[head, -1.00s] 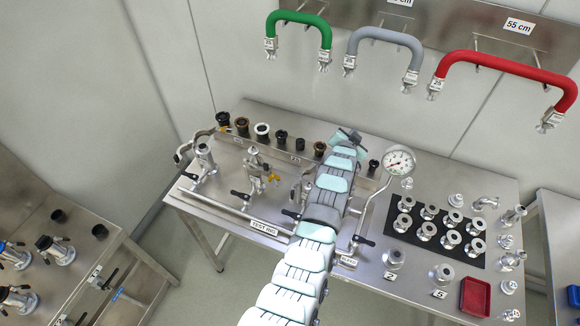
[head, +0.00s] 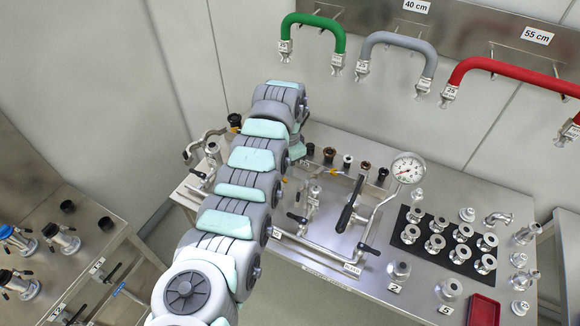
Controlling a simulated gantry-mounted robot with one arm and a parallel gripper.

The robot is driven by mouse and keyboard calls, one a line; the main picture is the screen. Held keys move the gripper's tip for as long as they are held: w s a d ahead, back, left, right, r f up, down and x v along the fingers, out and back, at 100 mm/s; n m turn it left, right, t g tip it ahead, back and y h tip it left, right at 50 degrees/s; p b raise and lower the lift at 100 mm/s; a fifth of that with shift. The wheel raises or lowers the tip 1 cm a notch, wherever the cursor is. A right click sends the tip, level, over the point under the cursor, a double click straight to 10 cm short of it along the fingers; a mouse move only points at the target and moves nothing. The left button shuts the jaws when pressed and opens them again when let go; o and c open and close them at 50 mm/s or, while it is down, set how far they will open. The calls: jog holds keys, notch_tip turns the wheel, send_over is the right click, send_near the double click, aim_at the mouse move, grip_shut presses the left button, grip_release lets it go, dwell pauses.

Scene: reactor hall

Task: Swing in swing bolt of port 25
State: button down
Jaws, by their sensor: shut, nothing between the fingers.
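I cannot pick out port 25 or its swing bolt for certain; no legible 25 label shows on a port. On the left bench stand a blue-topped port fitting (head: 18,240), a black-topped fitting (head: 62,238) and another partly cut off fitting (head: 18,284). The test rig on the middle table carries valves and piping, including a valve fitting (head: 314,196); my arm covers its left part. My gripper is hidden behind my bent arm, over the rear left of the middle table.
A pressure gauge (head: 408,168) rises from the rig. A black mat (head: 408,243) with several metal fittings and a red tray (head: 484,310) lie to its right. Green (head: 314,20), grey (head: 398,38) and red (head: 510,65) hoses hang on the wall. Two black caps (head: 105,223) sit on the left bench.

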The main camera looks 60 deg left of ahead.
jog(key=s+f+p, duration=0.1)
jog(key=s+f, duration=0.3)
jog(key=f, duration=0.3)
notch_tip(320, 180, up, 7)
jog(key=w+p, duration=0.1)
jog(key=p, duration=0.6)
jog(key=shift+r, duration=0.2)
dwell(0.8)
jog(key=shift+w, duration=0.1)
